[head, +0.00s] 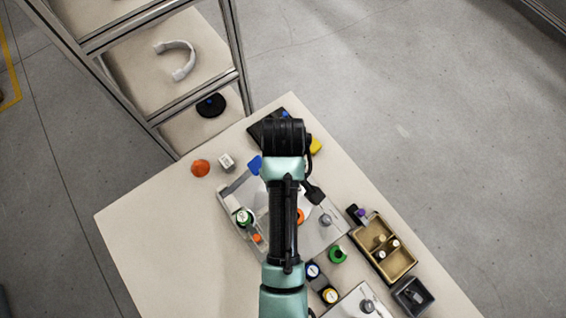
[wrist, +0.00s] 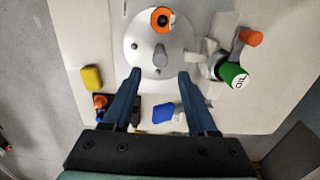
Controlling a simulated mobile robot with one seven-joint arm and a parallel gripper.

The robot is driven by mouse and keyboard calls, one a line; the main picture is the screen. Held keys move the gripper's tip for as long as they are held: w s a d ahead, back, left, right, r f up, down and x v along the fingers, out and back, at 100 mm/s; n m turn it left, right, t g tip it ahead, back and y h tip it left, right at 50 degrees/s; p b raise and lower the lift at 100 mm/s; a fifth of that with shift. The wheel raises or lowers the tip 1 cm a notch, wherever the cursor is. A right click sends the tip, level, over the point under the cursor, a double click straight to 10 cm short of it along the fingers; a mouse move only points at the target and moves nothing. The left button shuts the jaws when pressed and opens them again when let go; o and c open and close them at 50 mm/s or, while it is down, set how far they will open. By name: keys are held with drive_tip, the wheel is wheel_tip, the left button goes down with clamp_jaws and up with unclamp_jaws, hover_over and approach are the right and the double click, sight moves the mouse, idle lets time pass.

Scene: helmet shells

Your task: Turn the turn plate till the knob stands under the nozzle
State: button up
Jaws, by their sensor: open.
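The white round turn plate (wrist: 140,50) lies at the upper middle of the wrist view. A grey upright knob (wrist: 160,56) and an orange ring-shaped piece (wrist: 162,19) are on it. My gripper (wrist: 159,74) is open and empty, its fingertips either side of the plate's near edge, the knob just beyond and between them. I see no touch. A green-capped bottle (wrist: 232,73) with a grey part beside it stands right of the plate; which part is the nozzle I cannot tell. In the head view my arm hides the knob and most of the plate; the bottle shows (head: 243,217).
A blue block (wrist: 163,113), a yellow block (wrist: 92,77) and a dark tray (head: 268,125) lie near the plate. A brown divided box (head: 383,262) stands right. The table's left front is clear.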

wheel_tip(320, 180, down, 12)
drive_tip(key=shift+s+r, duration=0.1)
drive_tip(key=shift+r, duration=0.15)
clamp_jaws()
idle(0.4)
idle(1.1)
